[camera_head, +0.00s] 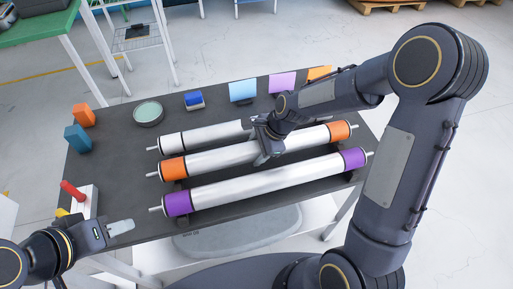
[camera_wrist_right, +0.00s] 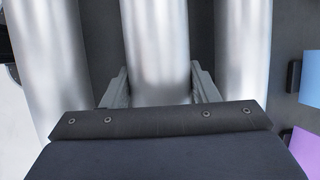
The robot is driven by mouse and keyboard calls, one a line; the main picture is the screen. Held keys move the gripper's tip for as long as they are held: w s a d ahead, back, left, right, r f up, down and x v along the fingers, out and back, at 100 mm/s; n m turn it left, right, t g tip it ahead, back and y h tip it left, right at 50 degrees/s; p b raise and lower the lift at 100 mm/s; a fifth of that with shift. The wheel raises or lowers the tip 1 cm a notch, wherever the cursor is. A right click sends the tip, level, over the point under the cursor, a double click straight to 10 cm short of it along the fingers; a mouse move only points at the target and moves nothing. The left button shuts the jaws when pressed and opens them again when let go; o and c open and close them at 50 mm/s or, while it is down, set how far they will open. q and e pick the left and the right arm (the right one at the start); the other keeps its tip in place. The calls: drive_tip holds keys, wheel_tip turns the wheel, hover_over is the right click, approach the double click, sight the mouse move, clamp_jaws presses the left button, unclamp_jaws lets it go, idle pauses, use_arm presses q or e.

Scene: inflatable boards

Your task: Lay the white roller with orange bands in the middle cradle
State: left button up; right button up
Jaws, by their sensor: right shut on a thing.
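The white roller with orange bands (camera_head: 212,158) lies between two other rollers, roughly parallel to them. My right gripper (camera_head: 268,143) is shut around its middle. In the right wrist view the gripper's fingers (camera_wrist_right: 160,92) stand on either side of the white tube (camera_wrist_right: 155,45). The middle cradle is mostly hidden under the roller, and I cannot tell whether the roller rests fully in it. My left gripper (camera_head: 122,227) is low at the left, over the table's near-left edge, away from the rollers; its finger gap cannot be made out.
A purple-banded roller (camera_head: 265,183) lies in front and a white roller with a dark band (camera_head: 212,134) behind, both close.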

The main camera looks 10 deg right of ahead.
drive_tip(key=shift+f+b, duration=0.35)
drive_tip(key=shift+f, duration=0.15)
drive_tip(key=o, duration=1.6)
drive_tip(key=shift+o, duration=0.2)
drive_tip(key=v, duration=0.7)
drive_tip(key=shift+d+r, duration=0.2)
drive_tip(key=shift+r, duration=0.2)
drive_tip(key=shift+s, duration=0.1)
drive_tip(key=shift+s+d+r, duration=0.1)
drive_tip(key=shift+s+r, duration=0.05)
drive_tip(key=shift+r, duration=0.1)
drive_tip(key=s+d+r+n+t, duration=0.1)
drive_tip(key=s+d+r+n, duration=0.1)
drive_tip(key=s+n, duration=0.5)
drive_tip(key=s+d+r+n+t, duration=0.2)
drive_tip(key=s+r+n, duration=0.3)
drive_tip(key=s, duration=0.8)
drive_tip(key=d+n, duration=0.1)
drive_tip(key=n, duration=0.2)
drive_tip(key=shift+s+r+n+t+h, duration=0.15)
drive_tip(key=shift+r+n+t+h, duration=0.15)
drive_tip(key=shift+h, duration=0.1)
